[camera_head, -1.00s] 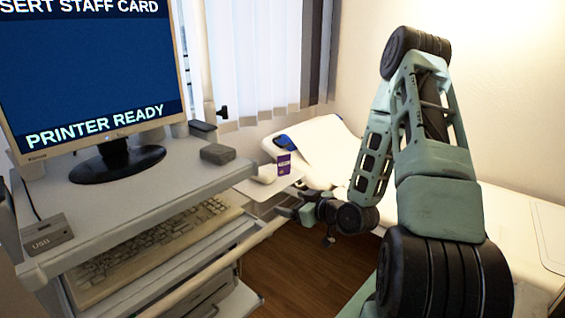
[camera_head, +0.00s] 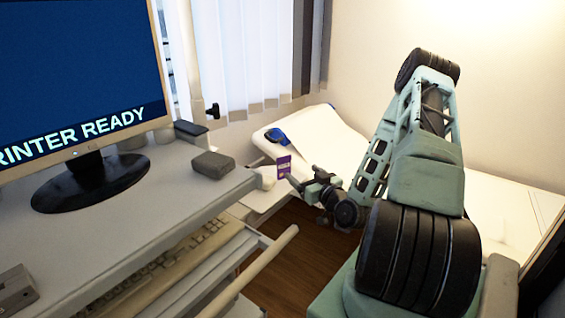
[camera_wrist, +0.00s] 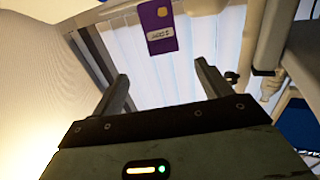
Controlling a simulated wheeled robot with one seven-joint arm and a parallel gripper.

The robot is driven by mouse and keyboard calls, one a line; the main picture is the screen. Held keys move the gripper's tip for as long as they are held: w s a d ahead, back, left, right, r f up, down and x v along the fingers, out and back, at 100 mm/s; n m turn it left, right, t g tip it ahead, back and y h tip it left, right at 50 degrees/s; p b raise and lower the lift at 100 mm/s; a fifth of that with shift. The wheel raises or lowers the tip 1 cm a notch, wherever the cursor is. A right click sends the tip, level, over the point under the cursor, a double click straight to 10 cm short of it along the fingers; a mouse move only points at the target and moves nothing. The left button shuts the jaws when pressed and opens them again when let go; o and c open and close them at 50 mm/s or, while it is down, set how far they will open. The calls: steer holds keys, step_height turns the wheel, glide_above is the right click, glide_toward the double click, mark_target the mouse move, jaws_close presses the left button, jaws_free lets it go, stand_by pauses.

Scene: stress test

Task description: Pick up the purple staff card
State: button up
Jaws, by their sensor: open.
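The purple staff card (camera_head: 283,167) stands upright at the edge of a small white shelf beside the desk, in front of the bed. It also shows in the wrist view (camera_wrist: 158,28), at top centre, with a gold chip and a white label. My gripper (camera_head: 297,184) is close to the card, just to its lower right in the head view. In the wrist view my gripper (camera_wrist: 162,82) is open and empty, with the card beyond and between its two fingers. The card appears apart from both fingers. What holds the card upright is not clear.
A monitor (camera_head: 75,80) stands on the grey desk (camera_head: 130,235) at left, with a small grey box (camera_head: 213,165) near the desk's edge. A pale rail (camera_head: 255,270) juts out below. A bed (camera_head: 480,200) lies behind my arm. A blue item (camera_head: 275,135) rests on it.

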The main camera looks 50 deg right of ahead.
mark_target(285, 159)
steer(key=p+x, duration=0.2)
steer(key=x, duration=0.6)
steer(key=shift+a+p, duration=0.1)
steer(key=shift+p, duration=0.3)
steer(key=p+x, duration=0.1)
steer(key=x, duration=0.1)
steer(key=p+x, duration=0.2)
steer(key=shift+w+a+r, duration=0.1)
steer(key=shift+w+r, duration=0.05)
steer(key=shift+w, duration=0.5)
steer(key=c, duration=0.9)
steer(key=shift+o, duration=0.2)
step_height(285, 159, up, 10)
steer(key=b, duration=0.3)
